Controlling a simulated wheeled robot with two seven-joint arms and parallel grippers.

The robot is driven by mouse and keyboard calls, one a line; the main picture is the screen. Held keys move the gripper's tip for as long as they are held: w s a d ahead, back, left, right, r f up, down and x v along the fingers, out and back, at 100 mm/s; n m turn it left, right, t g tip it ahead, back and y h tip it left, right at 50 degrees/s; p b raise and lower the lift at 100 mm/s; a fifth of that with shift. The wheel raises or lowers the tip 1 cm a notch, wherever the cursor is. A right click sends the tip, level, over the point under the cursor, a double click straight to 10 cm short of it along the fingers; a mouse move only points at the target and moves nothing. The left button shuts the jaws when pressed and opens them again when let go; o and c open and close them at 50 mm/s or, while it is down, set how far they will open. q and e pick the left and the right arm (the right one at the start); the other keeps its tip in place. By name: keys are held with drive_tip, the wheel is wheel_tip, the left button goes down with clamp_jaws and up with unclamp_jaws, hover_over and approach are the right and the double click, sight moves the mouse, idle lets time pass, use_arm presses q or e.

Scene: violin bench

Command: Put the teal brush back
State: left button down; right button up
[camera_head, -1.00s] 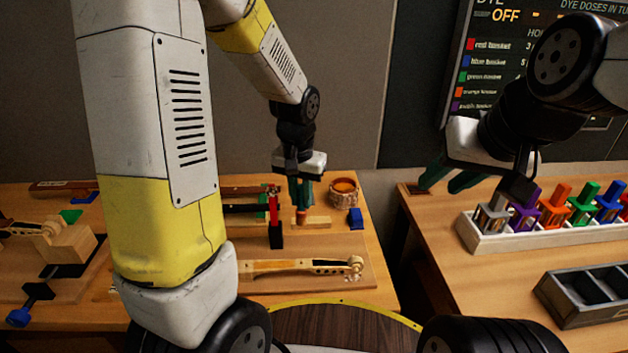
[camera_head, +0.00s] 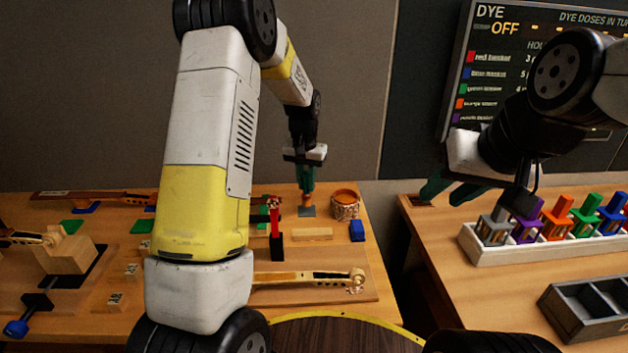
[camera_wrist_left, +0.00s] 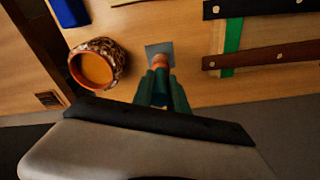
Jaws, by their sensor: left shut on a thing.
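My left gripper (camera_head: 306,182) points down at the back of the left bench, its green fingers shut on the teal brush. The brush's tan-orange lower end (camera_head: 306,200) shows below the fingers, over a small grey square pad (camera_head: 307,212). In the left wrist view the brush (camera_wrist_left: 160,62) sticks out between the fingers (camera_wrist_left: 161,88), its end overlapping the grey pad (camera_wrist_left: 158,47). I cannot tell whether it touches the pad. Most of the brush is hidden by the fingers. My right gripper (camera_head: 445,192) is open and empty above the right bench.
A woven-looking pot (camera_head: 345,208) with orange contents stands just right of the pad, with a blue block (camera_head: 357,231) in front. A red-and-black upright tool (camera_head: 276,232) stands to the left. A violin neck (camera_head: 310,278) lies nearer. Coloured dye holders (camera_head: 556,215) line the right bench.

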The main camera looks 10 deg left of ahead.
use_arm(q)
drive_tip(key=shift+f, duration=1.1)
drive_tip(key=c, duration=1.3)
unclamp_jaws()
drive_tip(key=shift+f, duration=0.1)
